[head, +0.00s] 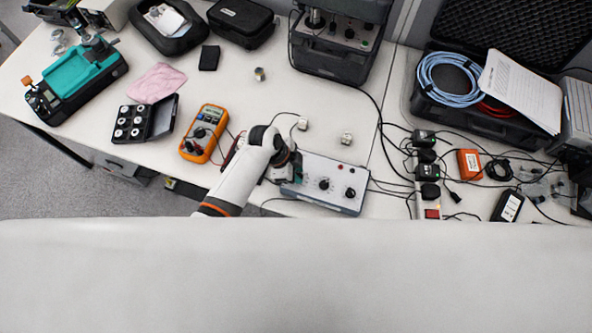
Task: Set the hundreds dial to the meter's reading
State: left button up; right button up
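A grey box with dials (335,172) lies near the table's front edge. Black knobs (323,184) and a small red part show on its face; their markings are too small to read. An orange multimeter (204,133) lies to the left; its reading is not legible. My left gripper (290,172) is over the left end of the dial box, and my white arm hides part of that end. Its fingers are too small and dark to show whether they are open or shut, or touching a knob. My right gripper is not in view.
A case of six round parts (132,121) and a pink cloth (157,83) lie left. A power strip (430,190) and many cables crowd the right. The table middle is fairly clear.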

pick_arm(q)
jog(key=shift+c, duration=0.9)
jog(key=shift+s+r+n+t+p, duration=0.15)
jog(key=shift+n+t+p, duration=0.25)
jog(key=shift+n+p, duration=0.55)
jog(key=shift+n+t+y+p, duration=0.3)
jog(key=shift+n+t+p, duration=0.5)
jog(key=shift+n, duration=1.05)
jog(key=o, duration=1)
jog(key=v, duration=1.1)
jog(key=shift+a+r, duration=0.15)
jog(key=shift+r, duration=0.2)
